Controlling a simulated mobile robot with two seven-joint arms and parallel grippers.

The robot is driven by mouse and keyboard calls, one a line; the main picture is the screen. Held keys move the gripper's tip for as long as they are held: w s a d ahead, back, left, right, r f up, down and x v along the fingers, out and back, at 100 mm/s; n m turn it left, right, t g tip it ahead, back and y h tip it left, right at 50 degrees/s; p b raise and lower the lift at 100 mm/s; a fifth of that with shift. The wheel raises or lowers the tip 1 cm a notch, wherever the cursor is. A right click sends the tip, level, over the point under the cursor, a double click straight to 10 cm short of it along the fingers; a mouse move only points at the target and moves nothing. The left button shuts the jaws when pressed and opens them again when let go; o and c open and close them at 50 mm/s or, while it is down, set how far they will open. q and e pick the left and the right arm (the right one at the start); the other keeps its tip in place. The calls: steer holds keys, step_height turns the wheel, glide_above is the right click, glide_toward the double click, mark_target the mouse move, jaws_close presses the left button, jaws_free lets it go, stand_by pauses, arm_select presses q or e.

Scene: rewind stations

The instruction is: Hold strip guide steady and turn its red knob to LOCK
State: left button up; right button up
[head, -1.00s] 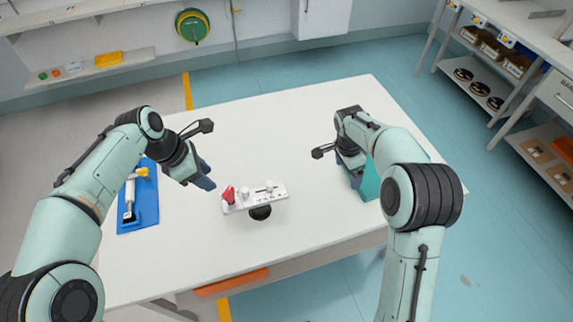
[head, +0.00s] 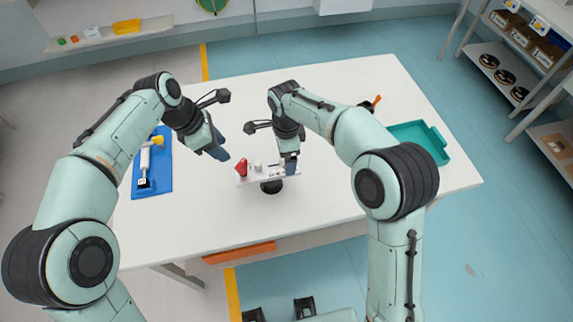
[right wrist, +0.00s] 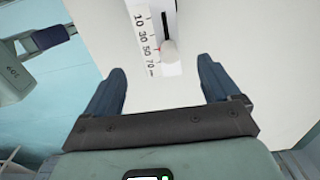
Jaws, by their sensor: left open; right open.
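The strip guide (head: 262,174) is a small white bar on a dark round base (head: 271,187) near the middle of the white table. Its red knob (head: 241,168) stands at its left end. My left gripper (head: 219,153) is open and empty, just above and left of the red knob. My right gripper (head: 290,165) is open over the right end of the strip guide. In the right wrist view the strip guide (right wrist: 150,45) shows a printed scale, a dark slot and a pale peg, ahead of the open fingers (right wrist: 163,90). The knob's pointer direction is too small to read.
A blue mat (head: 153,185) with a white and yellow tool lies at the table's left. A teal tray (head: 441,151) and a small orange-tipped item (head: 376,101) are at the right. The table (head: 330,200) is clear in front.

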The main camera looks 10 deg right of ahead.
mark_target(267, 175)
step_height(267, 175, down, 8)
steer(key=shift+r, duration=0.1)
stand_by(0.4)
